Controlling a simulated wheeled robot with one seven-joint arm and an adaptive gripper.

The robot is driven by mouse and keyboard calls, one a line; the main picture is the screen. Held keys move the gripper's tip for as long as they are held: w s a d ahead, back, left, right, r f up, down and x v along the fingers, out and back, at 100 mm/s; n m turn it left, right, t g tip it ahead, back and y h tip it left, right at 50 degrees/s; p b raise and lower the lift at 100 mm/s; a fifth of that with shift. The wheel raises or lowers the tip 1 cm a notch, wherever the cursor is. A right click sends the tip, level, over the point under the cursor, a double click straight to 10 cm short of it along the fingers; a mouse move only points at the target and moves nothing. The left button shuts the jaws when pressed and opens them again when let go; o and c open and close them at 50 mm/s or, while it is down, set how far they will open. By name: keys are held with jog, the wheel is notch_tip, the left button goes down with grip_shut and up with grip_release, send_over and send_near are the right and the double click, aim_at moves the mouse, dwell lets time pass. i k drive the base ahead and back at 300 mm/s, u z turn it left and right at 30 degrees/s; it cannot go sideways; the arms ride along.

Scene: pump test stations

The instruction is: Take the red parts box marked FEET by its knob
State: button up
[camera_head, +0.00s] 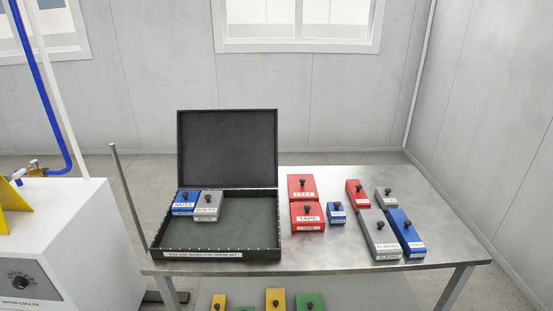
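The red parts box whose label appears to read FEET (295,182) sits on the metal table (340,257), just right of the open black case. It has a dark knob on top and a white label on its front. The red TAPE box (298,210) sits directly in front of it, very close or touching. My gripper is not in view.
The black case (227,255) stands open, lid up, with a blue box (181,209) and a grey box (203,215) inside. A small blue box (336,219) and several red, grey and blue boxes stand to the right. Yellow and green boxes show below the tabletop.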

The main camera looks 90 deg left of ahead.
aim_at(302, 188)
jog(key=u, duration=3.3)
